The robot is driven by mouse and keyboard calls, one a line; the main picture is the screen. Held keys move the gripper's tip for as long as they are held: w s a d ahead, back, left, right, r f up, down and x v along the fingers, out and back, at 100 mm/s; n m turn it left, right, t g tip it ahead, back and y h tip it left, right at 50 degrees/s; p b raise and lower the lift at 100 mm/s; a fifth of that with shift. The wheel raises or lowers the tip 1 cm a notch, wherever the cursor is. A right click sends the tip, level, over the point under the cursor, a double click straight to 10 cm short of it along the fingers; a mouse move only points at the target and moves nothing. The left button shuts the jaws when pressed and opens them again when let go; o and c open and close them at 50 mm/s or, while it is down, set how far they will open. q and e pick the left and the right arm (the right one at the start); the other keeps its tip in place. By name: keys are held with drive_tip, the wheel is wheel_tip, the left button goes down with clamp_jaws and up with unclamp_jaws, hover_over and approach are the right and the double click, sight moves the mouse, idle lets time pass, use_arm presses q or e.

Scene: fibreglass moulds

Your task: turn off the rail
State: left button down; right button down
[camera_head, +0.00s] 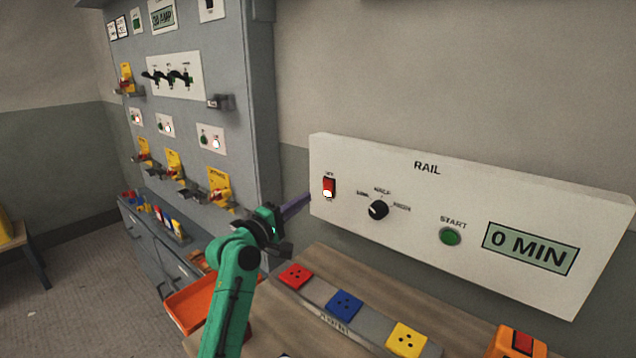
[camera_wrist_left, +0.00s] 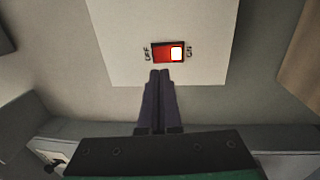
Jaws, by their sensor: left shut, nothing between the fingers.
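The white RAIL panel (camera_head: 440,190) is on the wall at right. Its red rocker switch (camera_head: 329,187) is near the panel's left end, with a bright white lit patch at its lower end. My left gripper (camera_head: 303,203) is shut and empty, just left of and a little below the switch. In the left wrist view the shut fingertips (camera_wrist_left: 160,72) point at the red switch (camera_wrist_left: 166,53), just short of its near edge in the picture; I cannot tell whether they touch. The lit patch lies at the switch's right there. My right gripper is not in view.
The panel also has a black knob (camera_head: 378,210), a green START button (camera_head: 450,236) and a display (camera_head: 530,248) reading 0 MIN. Below is a table with red (camera_head: 296,276), blue (camera_head: 344,305) and yellow (camera_head: 407,339) pieces. A grey cabinet (camera_head: 258,110) stands at left.

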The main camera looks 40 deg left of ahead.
sight(326, 183)
use_arm(q)
drive_tip(key=w, duration=0.2)
drive_tip(key=w+p, duration=0.1)
drive_tip(key=w, duration=0.1)
drive_tip(key=w+r+p, duration=0.1)
drive_tip(key=w, duration=0.1)
drive_tip(key=shift+w+f, duration=0.1)
drive_tip(key=shift+w, duration=0.1)
drive_tip(key=shift+w, duration=0.1)
